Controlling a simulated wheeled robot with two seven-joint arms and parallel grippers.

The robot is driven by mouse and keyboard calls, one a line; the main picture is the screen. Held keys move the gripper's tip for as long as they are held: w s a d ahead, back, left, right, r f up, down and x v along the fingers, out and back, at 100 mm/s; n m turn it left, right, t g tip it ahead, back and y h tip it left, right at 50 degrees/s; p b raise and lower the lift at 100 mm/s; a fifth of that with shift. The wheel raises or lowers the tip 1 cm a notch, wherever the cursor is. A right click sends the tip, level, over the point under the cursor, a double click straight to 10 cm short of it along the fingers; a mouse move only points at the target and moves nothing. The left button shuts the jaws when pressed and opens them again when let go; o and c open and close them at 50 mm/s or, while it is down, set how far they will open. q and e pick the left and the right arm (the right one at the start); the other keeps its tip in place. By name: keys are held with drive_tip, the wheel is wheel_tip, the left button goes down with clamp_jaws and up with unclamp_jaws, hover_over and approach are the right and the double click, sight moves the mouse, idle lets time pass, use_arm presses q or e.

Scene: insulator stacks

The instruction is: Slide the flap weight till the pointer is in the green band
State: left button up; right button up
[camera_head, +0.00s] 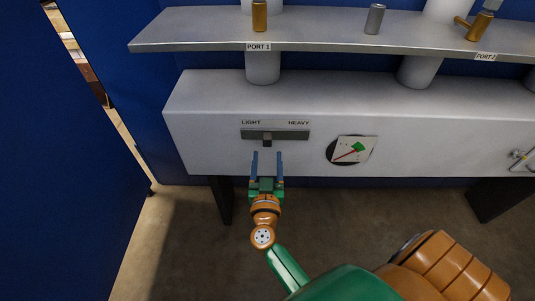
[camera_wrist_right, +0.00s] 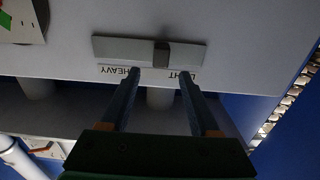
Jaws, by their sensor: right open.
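The flap weight is a small dark slider block (camera_head: 267,139) on a grey track (camera_head: 290,135) on the white box's front. It sits left of the track's middle, toward LIGHT. The block also shows in the right wrist view (camera_wrist_right: 161,54), where the labels appear upside down. A dial (camera_head: 345,143) to the right has a red pointer (camera_head: 345,156) and a green band (camera_head: 359,147); the pointer's tip seems near the band, but I cannot tell if it is inside. My right gripper (camera_head: 267,155) is open and empty, its fingers (camera_wrist_right: 158,75) just short of the block, one toward each side.
A metal shelf (camera_head: 200,32) overhangs the white box (camera_head: 220,105), with a brass cylinder (camera_head: 260,16) and a grey cylinder (camera_head: 375,19) on it. A small lever fitting (camera_head: 519,157) is at the box's right. A blue panel (camera_head: 60,150) stands on the left.

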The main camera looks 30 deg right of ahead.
sight(267, 142)
drive_tip(key=b+x, duration=0.1)
drive_tip(key=x, duration=0.5)
drive_tip(key=shift+w, duration=0.15)
clamp_jaws()
drive_tip(key=shift+a, duration=0.1)
idle(1.0)
